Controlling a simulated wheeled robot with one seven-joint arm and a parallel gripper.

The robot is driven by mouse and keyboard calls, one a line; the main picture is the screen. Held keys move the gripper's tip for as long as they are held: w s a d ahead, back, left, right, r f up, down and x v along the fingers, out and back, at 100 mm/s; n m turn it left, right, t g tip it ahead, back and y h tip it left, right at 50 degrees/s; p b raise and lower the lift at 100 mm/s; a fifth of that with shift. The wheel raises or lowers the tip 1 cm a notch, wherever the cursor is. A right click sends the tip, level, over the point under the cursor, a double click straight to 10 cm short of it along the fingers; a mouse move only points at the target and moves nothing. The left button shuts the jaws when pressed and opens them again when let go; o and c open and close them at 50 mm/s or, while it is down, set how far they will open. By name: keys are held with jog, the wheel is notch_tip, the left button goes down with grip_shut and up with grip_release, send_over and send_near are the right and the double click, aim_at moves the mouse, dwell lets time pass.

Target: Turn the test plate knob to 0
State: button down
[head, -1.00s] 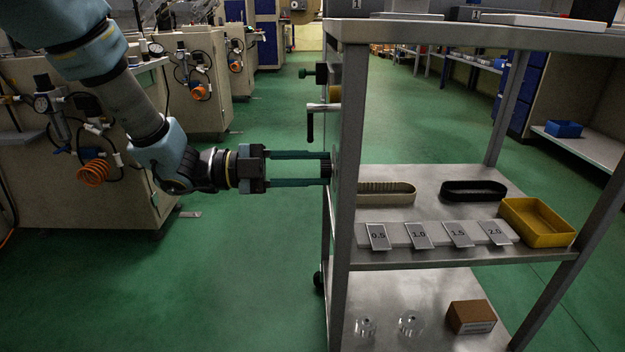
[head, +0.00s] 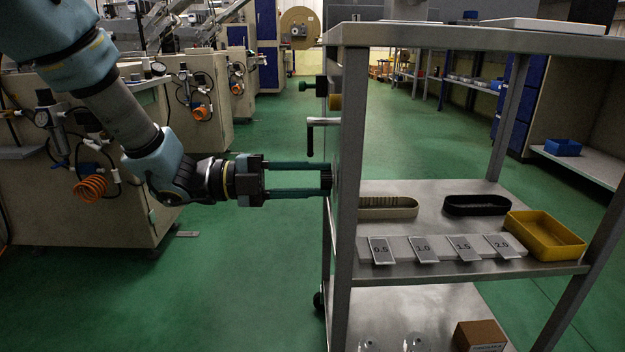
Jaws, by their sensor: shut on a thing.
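A dark ribbed knob (head: 326,179) sits on the left side panel of the metal cart, just below a crank handle. My gripper (head: 322,178) reaches in from the left with its two long teal fingers level. The fingertips are at the knob and the gripper is shut on it. The knob's face and any scale marks on the test plate are turned away from the camera, so its setting cannot be read.
A crank with a black handle (head: 310,140) and a green knob (head: 306,85) stick out above my fingers. The cart shelf (head: 470,195) carries number plates (head: 381,250), two oval belts and a yellow tray (head: 543,236). Green floor (head: 230,290) is clear below my arm.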

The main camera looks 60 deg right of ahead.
jog(key=c, duration=0.5)
grip_release()
jog(key=p+v, duration=0.2)
jog(key=v, duration=0.8)
jog(key=shift+w+a+p, duration=0.25)
jog(key=shift+w+p, duration=0.05)
jog(key=shift+p, duration=0.05)
